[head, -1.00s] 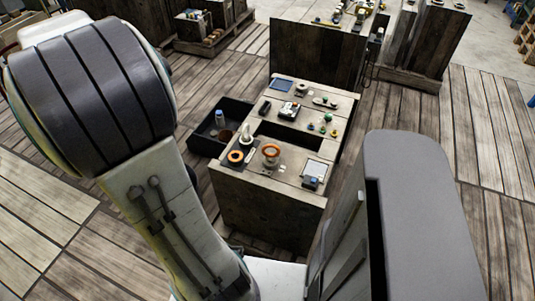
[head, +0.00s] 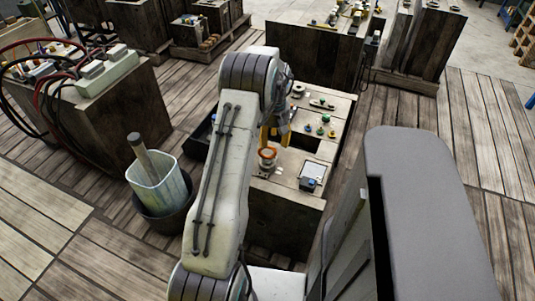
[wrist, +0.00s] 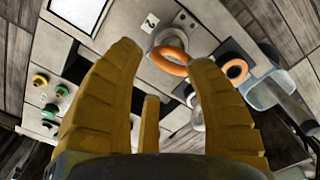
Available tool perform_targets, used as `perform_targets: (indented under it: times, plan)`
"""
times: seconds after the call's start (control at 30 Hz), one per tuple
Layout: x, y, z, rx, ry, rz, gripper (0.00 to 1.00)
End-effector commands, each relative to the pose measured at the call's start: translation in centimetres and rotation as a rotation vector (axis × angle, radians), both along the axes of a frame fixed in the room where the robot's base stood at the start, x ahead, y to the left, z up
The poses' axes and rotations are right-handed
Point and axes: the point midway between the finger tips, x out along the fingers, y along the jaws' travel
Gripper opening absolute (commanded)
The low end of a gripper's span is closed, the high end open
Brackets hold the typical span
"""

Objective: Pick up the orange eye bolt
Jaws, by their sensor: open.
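The orange eye bolt (head: 267,150) stands on the near part of the wooden crate bench (head: 285,208), its orange ring above a pale grey base. In the wrist view the orange ring (wrist: 172,68) shows between the two front fingertips, beyond them, with no visible contact. My gripper (wrist: 163,55) has yellow fingers, spread apart and empty, with a third finger lower between them. In the head view my yellow gripper (head: 274,134) hangs just above and behind the eye bolt, partly hidden by my arm.
Green knobs (head: 325,118) and a white-faced panel (head: 313,170) share the bench. A bucket (head: 160,185) stands on the floor at left.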

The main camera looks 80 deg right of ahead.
Motion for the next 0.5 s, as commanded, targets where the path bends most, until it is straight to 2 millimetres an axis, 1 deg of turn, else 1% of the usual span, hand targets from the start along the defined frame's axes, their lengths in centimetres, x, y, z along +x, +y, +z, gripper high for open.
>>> perform_targets:
  times: [0.1, 0.33, 0.5]
  plan:
    - [-0.4, -0.1, -1.2, 0.002, 0.000, -0.004, 0.48]
    - [-0.2, -0.1, -2.8, 0.003, 0.000, -0.003, 0.48]
    - [-0.1, -0.4, -4.9, 0.004, 0.000, -0.003, 0.48]
